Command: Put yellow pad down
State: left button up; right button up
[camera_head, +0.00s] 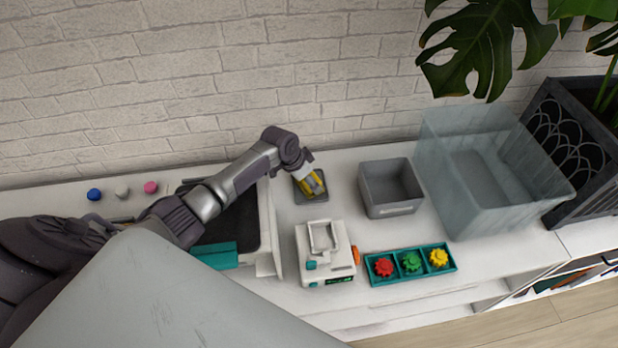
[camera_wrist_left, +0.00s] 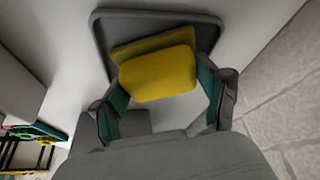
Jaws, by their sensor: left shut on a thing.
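My left gripper (camera_wrist_left: 165,92) is shut on a yellow pad (camera_wrist_left: 158,78), with one finger on each side of it. The pad is over a dark grey shallow tray (camera_wrist_left: 150,14) on the white worktop. In the head view the yellow pad (camera_head: 311,184) shows at the tip of my left gripper (camera_head: 308,176), above the small grey tray (camera_head: 303,199). More yellow shows behind the pad's front face in the wrist view; I cannot tell whether the pad touches the tray. My right gripper is not in view.
A grey open bin (camera_head: 391,205) stands right of the tray, with a large clear bin (camera_head: 480,215) beyond. A white machine (camera_head: 326,262) and a teal tray (camera_head: 411,277) of coloured gears are in front. A brick wall (camera_head: 250,70) is behind.

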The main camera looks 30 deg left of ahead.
pick_arm(q)
jog(key=o, duration=1)
jog(key=shift+r, duration=0.1)
jog(key=shift+r, duration=0.2)
jog(key=v, duration=1.1)
jog(key=shift+s+a+r, duration=0.1)
jog(key=shift+s+r, duration=0.1)
jog(key=shift+r, duration=0.15)
